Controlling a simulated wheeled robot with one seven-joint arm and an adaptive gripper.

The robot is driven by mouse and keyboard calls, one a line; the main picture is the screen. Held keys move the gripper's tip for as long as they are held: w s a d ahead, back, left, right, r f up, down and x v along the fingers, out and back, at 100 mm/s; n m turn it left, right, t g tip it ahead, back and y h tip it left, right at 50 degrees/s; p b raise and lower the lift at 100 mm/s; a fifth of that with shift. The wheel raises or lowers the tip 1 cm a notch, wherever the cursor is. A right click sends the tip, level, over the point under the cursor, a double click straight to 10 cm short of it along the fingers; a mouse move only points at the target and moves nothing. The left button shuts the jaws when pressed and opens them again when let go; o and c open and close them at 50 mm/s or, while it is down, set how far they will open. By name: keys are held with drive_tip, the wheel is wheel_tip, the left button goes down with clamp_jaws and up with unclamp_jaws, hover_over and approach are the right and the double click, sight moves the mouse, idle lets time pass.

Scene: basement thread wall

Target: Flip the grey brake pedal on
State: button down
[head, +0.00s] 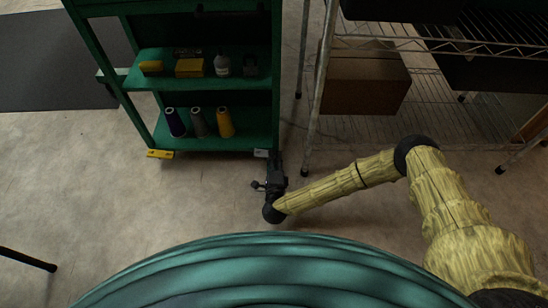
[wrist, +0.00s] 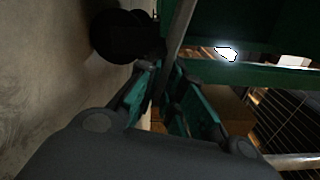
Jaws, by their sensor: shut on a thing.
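The grey brake pedal (head: 261,153) is a small light tab at the lower right corner of the green cart (head: 205,142). My gripper (head: 277,156) is low by the floor, just right of this pedal and close to it. In the wrist view, its two teal fingers (wrist: 161,72) point towards a dark caster wheel (wrist: 120,38) and a slanting grey-brown bar. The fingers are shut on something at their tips. It is dark there, and I cannot make out what they hold or clearly pick out the pedal. The pedal's tilt is also unclear.
A yellow pedal (head: 160,154) is at the cart's lower left corner. Spools of thread (head: 200,122) stand on its lower shelf. A wire rack (head: 430,128) with a cardboard box (head: 365,82) stands to the right. The floor (head: 150,205) in front of the cart is clear.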

drive_tip(key=shift+f, duration=0.1)
drive_tip(key=c, duration=1.6)
unclamp_jaws()
drive_tip(key=shift+o, duration=0.2)
drive_tip(key=shift+s, duration=0.1)
drive_tip(key=s, duration=1.2)
